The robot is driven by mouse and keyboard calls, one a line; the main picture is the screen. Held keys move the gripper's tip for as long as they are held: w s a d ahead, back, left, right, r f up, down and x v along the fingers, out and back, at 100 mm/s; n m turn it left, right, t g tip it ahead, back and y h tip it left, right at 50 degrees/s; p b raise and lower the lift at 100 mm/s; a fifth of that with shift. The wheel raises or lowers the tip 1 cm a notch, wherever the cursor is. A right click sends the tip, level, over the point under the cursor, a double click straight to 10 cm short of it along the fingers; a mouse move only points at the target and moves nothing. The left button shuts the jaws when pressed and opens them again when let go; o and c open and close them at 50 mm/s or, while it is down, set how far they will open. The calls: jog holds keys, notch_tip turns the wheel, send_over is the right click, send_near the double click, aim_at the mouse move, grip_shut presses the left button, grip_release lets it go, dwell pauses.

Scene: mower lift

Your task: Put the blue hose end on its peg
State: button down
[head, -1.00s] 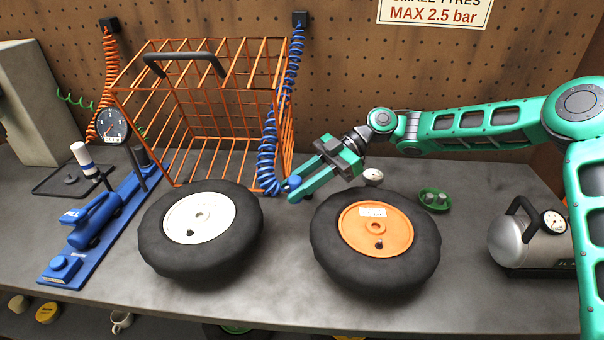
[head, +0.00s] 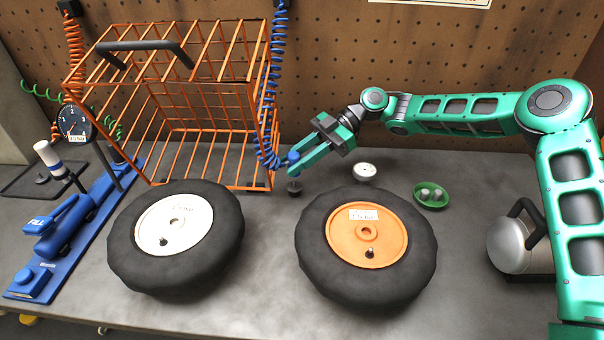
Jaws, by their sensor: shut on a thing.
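My gripper (head: 300,162) is at the middle of the picture, pointing left and slightly down. It is shut on the blue hose end (head: 293,156), a small blue tip between the fingertips. The coiled blue hose (head: 269,130) runs from that tip up along the right side of the orange wire cage to the top. The hose end is above the bench, behind the gap between the two tyres.
The orange cage (head: 170,105) stands left of the gripper, close to the hose. The white-hubbed wheel (head: 175,222) and orange-hubbed wheel (head: 366,236) lie in front. A white gauge (head: 365,172) and green dish (head: 431,196) are to the right. A blue inflator (head: 75,225) stands at left.

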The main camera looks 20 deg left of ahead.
jog(key=f, duration=0.4)
jog(key=shift+s+a+f, duration=0.1)
jog(key=shift+s+a, duration=0.05)
jog(key=shift+a, duration=0.1)
jog(key=c, duration=1.4)
grip_release()
jog(key=shift+d, duration=0.1)
jog(key=shift+v, duration=3.85)
